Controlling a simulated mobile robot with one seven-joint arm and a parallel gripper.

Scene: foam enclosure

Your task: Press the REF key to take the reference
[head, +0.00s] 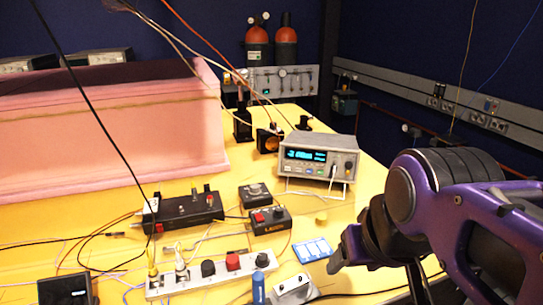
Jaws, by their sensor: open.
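A grey bench instrument (317,160) with a lit cyan display stands on the yellow table, right of centre. It has small buttons and a knob on its front, but their labels are too small to read. A small blue-and-white panel (313,250) lies nearer, left of my gripper. I cannot tell which key is marked REF. My gripper (378,272) is at the lower right, nearer to me than the instrument, with its jaws open. Nothing shows between the jaws, and it appears apart from the instrument and the panel.
A pink foam enclosure (110,130) fills the back left. Black control boxes (183,210) and a socket strip (210,272) with plugs lie at the front left. Loose cables cross the table, some hanging from above.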

